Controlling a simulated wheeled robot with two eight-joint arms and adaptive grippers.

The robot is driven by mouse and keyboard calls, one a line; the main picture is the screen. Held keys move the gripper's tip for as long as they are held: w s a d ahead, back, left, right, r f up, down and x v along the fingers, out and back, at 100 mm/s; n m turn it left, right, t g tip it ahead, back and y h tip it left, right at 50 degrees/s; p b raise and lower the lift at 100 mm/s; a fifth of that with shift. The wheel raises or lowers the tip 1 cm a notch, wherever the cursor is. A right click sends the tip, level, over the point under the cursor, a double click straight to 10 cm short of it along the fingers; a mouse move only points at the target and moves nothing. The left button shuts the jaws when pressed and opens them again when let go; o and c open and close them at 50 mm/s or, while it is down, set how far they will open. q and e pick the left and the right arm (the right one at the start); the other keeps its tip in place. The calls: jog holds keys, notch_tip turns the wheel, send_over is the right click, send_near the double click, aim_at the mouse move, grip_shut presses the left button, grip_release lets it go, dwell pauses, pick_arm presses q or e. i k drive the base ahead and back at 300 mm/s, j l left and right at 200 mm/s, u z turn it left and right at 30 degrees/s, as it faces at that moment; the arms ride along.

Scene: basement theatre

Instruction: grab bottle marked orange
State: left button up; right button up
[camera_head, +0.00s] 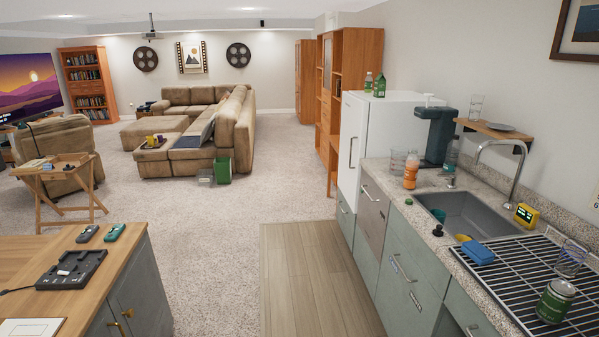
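An orange bottle (411,170) stands upright on the speckled counter (386,172), left of the sink and in front of the dark water dispenser. A clear glass (397,162) stands close beside it on the left. Any label on the bottle is too small to read. Neither of my grippers shows in the head view.
The sink (470,212) has a curved tap (512,170). A dark dispenser (435,137) stands behind the orange bottle. A drying rack (505,275) with a green can (556,300) lies near right. A wooden-topped cabinet (135,250) stands at left. The wooden floor (308,270) between is clear.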

aim_at(413, 162)
jog(key=i+z, duration=0.2)
jog(key=i, duration=0.25)
jog(key=i+j+z, duration=0.25)
jog(key=i, duration=0.25)
jog(key=i+j+z, duration=0.2)
jog(key=i, duration=0.25)
jog(key=i+j+z, duration=0.2)
jog(key=z, duration=0.25)
jog(key=i+j+z, duration=0.3)
jog(key=z, duration=0.15)
jog(key=i+j+z, duration=0.2)
jog(key=j+z, duration=0.25)
jog(key=i+j+z, duration=0.15)
jog(key=j+z, duration=0.15)
jog(key=z, duration=0.15)
jog(key=j+z, duration=0.9)
jog(key=j, duration=0.55)
